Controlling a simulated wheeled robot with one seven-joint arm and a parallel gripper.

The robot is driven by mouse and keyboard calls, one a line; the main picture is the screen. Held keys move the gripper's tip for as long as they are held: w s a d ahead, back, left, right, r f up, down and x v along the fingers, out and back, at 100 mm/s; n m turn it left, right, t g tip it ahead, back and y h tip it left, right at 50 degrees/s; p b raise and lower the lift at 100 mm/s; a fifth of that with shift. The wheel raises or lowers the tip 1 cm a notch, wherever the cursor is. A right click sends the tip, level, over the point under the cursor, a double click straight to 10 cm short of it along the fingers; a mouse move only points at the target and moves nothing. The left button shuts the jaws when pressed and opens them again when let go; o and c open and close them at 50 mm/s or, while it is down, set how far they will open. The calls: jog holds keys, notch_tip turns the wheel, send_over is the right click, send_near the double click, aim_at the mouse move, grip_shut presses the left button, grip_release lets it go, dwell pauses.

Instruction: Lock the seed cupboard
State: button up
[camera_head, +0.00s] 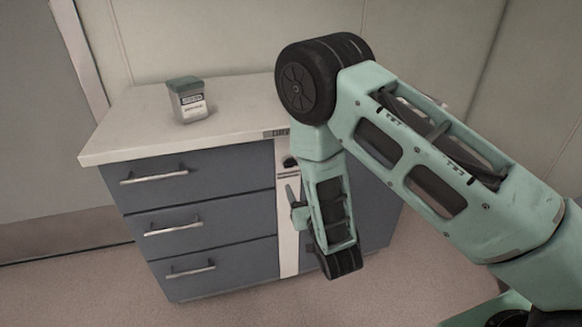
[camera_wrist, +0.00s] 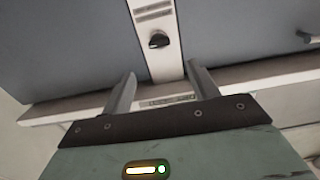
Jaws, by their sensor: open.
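A blue-grey cabinet (camera_head: 215,217) with a pale worktop stands in front of me in the head view. A white vertical strip (camera_head: 287,240) runs down its front beside the drawers. A small black knob (camera_head: 289,162) sits on this strip; in the wrist view the knob (camera_wrist: 159,40) shows beyond my fingertips, centred between them. My gripper (camera_wrist: 160,80) is open and empty, apart from the knob. In the head view my arm hides much of the strip and the front right of it. I cannot tell the knob's lock state.
Three drawers (camera_head: 165,177) with bar handles are shut on the left. A small jar (camera_head: 188,100) with a green lid stands on the worktop (camera_head: 130,125). A label (camera_wrist: 167,102) lies on the worktop's edge, close to my fingers. Floor (camera_head: 90,285) at front left is clear.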

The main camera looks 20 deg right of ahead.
aim_at(292, 166)
jog(key=w, duration=1.1)
jog(key=shift+w, duration=0.1)
jog(key=shift+c, duration=0.3)
jog(key=c, duration=0.9)
